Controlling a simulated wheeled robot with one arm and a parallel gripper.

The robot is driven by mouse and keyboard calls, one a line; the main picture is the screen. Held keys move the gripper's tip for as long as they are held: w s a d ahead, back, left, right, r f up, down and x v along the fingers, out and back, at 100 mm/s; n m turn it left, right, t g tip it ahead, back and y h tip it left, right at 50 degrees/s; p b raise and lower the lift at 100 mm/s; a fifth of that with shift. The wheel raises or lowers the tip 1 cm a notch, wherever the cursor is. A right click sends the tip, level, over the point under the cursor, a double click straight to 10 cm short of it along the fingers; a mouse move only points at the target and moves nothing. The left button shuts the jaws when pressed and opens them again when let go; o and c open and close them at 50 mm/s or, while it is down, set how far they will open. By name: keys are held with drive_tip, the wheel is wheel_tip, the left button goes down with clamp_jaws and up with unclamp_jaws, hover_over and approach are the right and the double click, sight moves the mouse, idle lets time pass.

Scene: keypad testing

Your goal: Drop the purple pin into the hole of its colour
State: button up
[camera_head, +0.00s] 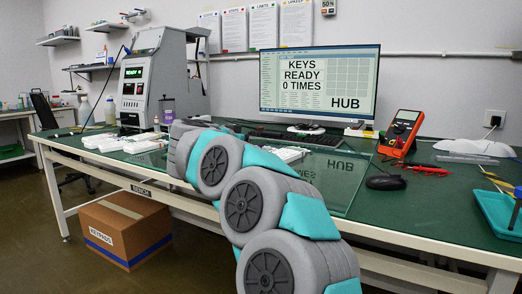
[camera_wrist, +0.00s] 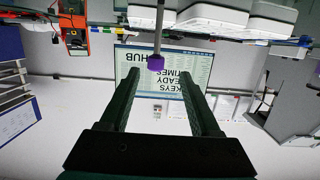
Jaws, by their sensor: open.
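The purple pin shows in the wrist view, which is upside down, as a purple head (camera_wrist: 156,62) on a thin grey shaft running to the top edge. My gripper (camera_wrist: 161,74) is open. Its two dark fingers point toward the screen, and the purple head appears between their tips; I see no finger touching it. I cannot tell how far ahead of the fingers it is. In the head view my own arm covers the gripper, and I cannot make out the pin. No coloured hole is recognisable in either view.
On the green bench (camera_head: 452,205) stand a monitor (camera_head: 318,82), a grey machine (camera_head: 152,82), an orange meter (camera_head: 401,132) and a black mouse (camera_head: 385,183).

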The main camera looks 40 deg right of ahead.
drive_tip(key=x, duration=0.3)
drive_tip(key=b+x, duration=0.1)
drive_tip(key=shift+s+d+f, duration=0.15)
drive_tip(key=shift+d, duration=0.3)
clamp_jaws()
